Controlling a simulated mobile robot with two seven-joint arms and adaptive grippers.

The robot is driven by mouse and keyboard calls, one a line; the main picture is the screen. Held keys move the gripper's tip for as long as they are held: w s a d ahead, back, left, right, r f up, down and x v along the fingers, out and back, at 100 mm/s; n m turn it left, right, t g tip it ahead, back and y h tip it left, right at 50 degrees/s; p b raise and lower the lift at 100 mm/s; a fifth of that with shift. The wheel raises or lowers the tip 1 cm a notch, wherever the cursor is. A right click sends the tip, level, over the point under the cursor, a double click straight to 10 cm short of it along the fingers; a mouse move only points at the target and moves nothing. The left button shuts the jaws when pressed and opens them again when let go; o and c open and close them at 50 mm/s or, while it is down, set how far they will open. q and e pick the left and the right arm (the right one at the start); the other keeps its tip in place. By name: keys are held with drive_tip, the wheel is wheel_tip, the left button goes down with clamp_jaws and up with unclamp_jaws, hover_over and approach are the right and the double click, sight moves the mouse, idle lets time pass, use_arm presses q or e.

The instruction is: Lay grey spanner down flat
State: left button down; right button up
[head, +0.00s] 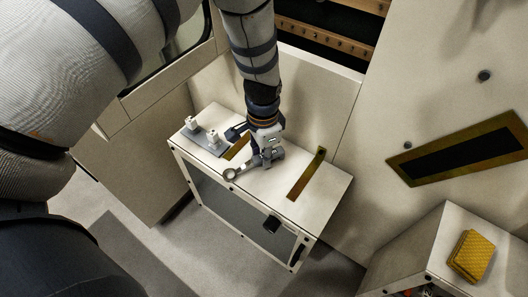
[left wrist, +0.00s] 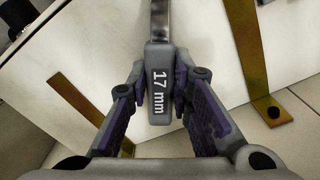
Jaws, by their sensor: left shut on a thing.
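The grey spanner (head: 231,174) shows in the head view over the white cabinet top (head: 296,176), with its ring end towards the front edge. In the left wrist view the spanner (left wrist: 158,85) has "17 mm" on its grey handle end, and its bright shank runs out of the top of the picture. My left gripper (head: 266,158) is shut on that handle end, with one finger on each side in the left wrist view (left wrist: 158,88). I cannot tell whether the spanner touches the top. My right gripper is not in view.
Brass strips lie on the cabinet top, one right of my gripper (head: 306,175) and one to its left (head: 237,148). A grey plate with white fittings (head: 213,136) is at the left end. A yellow sponge-like block (head: 471,255) rests on another cabinet at right.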

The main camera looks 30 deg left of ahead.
use_arm(q)
drive_tip(key=c, duration=1.4)
unclamp_jaws()
drive_tip(key=shift+o, duration=0.2)
wheel_tip(320, 180, up, 12)
drive_tip(key=shift+s, duration=0.1)
